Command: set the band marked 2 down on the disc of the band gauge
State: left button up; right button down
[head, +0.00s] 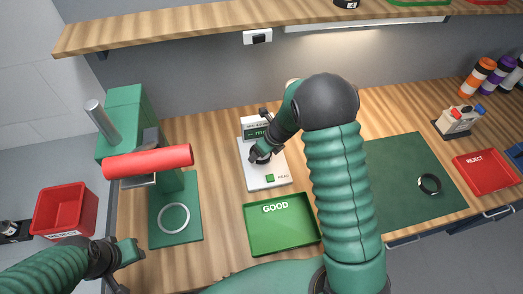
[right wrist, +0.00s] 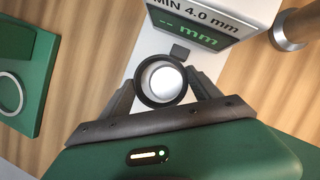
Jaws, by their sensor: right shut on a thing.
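My right gripper (head: 262,157) is shut on a black band (right wrist: 163,82), held between its fingertips over the white band gauge (head: 252,180). In the right wrist view the pale round disc (right wrist: 162,84) of the gauge shows through the band's opening. I cannot tell whether the band touches the disc or hovers just above it. No number shows on the band. The gauge's display (right wrist: 189,24) reads "MIN 4.0 mm" and "-- mm". My left gripper (head: 125,268) is at the lower left, away from the gauge; its jaw state is unclear.
A green GOOD tray (head: 283,239) stands in front of the gauge. A green machine with a red roller (head: 148,162) stands left. A shelf (head: 200,28) spans the back.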

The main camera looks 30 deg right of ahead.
jog(key=shift+w+d+f, duration=0.1)
jog(key=shift+d+f, duration=0.2)
jog(key=shift+d, duration=0.25)
jog(key=shift+c, duration=2.2)
grip_release()
jog(key=shift+d, duration=0.2)
jog(key=shift+o, duration=1.1)
jog(key=shift+d, duration=0.1)
jog(key=shift+o, duration=0.4)
jog(key=shift+a+r, duration=0.2)
jog(key=shift+a, duration=0.4)
pick_arm(q)
jog(key=shift+d+r+p, duration=0.25)
jog(key=shift+r+p, duration=0.3)
jog(key=shift+d+r+p, duration=0.2)
jog(key=shift+r+p, duration=0.3)
jog(key=shift+r, duration=0.05)
pick_arm(e)
jog(key=v, duration=1.2)
jog(key=shift+d+f, duration=0.1)
